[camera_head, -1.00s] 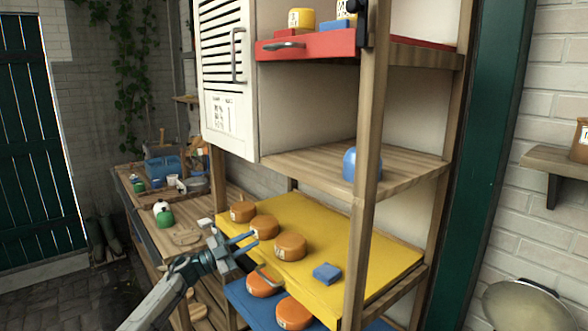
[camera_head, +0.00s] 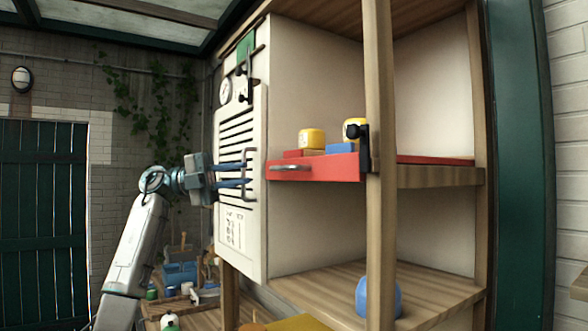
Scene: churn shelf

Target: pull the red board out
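The red board (camera_head: 335,168) sits on the upper shelf with a metal handle (camera_head: 291,167) on its front. A black latch (camera_head: 363,148) on the wooden post stands in front of the board's right part. My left gripper (camera_head: 250,174) is left of the board, in front of the white louvred door (camera_head: 236,130), its two blue fingers apart with nothing clearly between them. It overlaps the door's handle (camera_head: 244,195); I cannot tell whether they touch. My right gripper is not in view.
Yellow tubs (camera_head: 312,138) and red and blue blocks (camera_head: 341,148) stand on the red board. A blue rounded object (camera_head: 378,297) stands on the shelf below. The wooden post (camera_head: 379,220) runs upright at the shelf front. A cluttered bench is at lower left.

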